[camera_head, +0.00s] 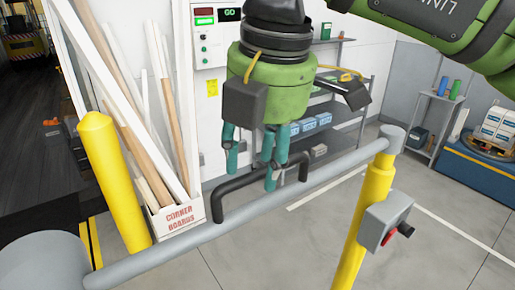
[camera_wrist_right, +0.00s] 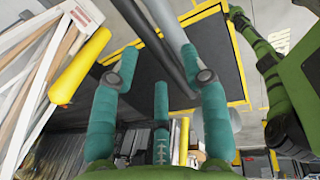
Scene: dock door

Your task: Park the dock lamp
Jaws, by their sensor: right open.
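A grey bar (camera_head: 240,217), which looks like the dock lamp's arm, runs from a thick grey cylinder (camera_head: 42,262), perhaps the lamp head, at lower left to the cap of a yellow post (camera_head: 368,200). A black handle (camera_head: 218,205) stands on the bar. My right gripper (camera_head: 252,165) is open over the handle, teal fingers pointing down, one overlapping it in the head view. In the wrist view, the handle (camera_wrist_right: 150,35) and bar (camera_wrist_right: 168,28) pass between the spread fingers (camera_wrist_right: 160,75). I cannot tell whether they touch. My left gripper is out of view.
A yellow bollard (camera_head: 113,180) and a box of corner boards (camera_head: 175,217) stand behind the bar at left. Shelves (camera_head: 350,110) stand behind.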

